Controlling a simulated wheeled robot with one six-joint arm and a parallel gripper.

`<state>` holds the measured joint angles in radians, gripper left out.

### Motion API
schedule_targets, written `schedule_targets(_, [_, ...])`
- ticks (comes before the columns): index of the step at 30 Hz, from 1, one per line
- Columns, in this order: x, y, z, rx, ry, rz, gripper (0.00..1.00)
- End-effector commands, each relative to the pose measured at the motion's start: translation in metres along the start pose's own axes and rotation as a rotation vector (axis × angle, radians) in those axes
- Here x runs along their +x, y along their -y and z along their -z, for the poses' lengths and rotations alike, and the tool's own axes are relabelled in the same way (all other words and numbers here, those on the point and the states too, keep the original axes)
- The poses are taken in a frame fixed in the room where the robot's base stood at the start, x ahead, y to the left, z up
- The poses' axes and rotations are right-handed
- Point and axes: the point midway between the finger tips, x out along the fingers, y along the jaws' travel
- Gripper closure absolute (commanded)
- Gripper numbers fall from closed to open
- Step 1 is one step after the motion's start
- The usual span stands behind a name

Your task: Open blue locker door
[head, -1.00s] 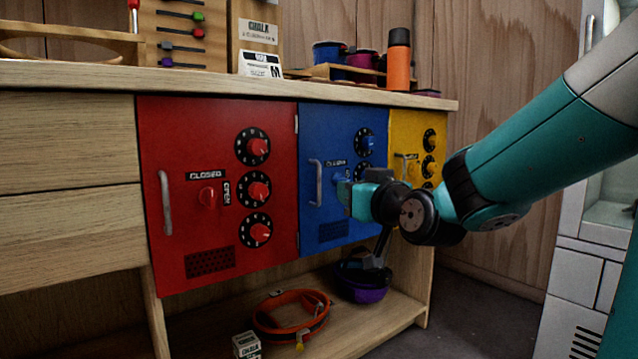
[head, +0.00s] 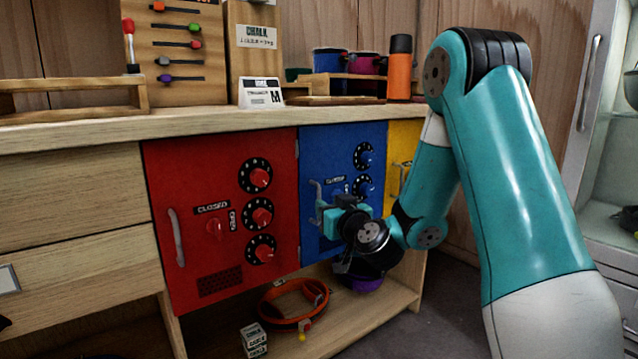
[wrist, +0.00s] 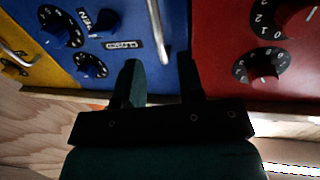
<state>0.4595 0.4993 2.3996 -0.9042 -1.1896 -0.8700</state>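The blue locker door (head: 318,150) is flush in the cabinet between the red and yellow doors. Its metal handle (head: 317,197) is on its left side; it also shows in the wrist view (wrist: 154,24). A blue latch knob (wrist: 104,20) sits by the CLOSED label (wrist: 122,44); two numbered dials (head: 364,156) are on the door's right. My gripper (head: 322,218) is in front of the door at the handle. In the wrist view its two fingers (wrist: 160,66) are apart, and the handle's near end appears between their tips. Contact cannot be told. My gripper hides the door's lower part.
The red door (head: 190,165) is left, the yellow door (head: 403,140) right. The worktop (head: 200,125) above bears gear and an orange bottle (head: 399,75). An orange ring (head: 293,305) and a purple bowl (head: 362,284) are on the lower shelf (head: 345,325).

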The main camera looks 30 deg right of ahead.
Motion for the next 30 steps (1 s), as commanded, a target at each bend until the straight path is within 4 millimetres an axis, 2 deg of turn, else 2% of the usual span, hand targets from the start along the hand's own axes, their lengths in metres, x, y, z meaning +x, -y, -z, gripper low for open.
schedule_targets(1, [0.009,0.000,0.008,0.001,0.003,0.001,0.65])
schedule_targets(6, [0.034,0.001,0.007,0.001,0.003,0.001,0.65])
schedule_targets(12, [0.052,0.000,0.004,0.000,0.002,0.001,0.65])
schedule_targets(26, [0.059,0.000,0.000,-0.001,0.000,0.000,0.65])
schedule_targets(28, [0.059,0.000,0.000,-0.001,0.000,0.001,0.76])
schedule_targets(30, [0.059,0.000,0.000,-0.001,0.000,0.001,0.92])
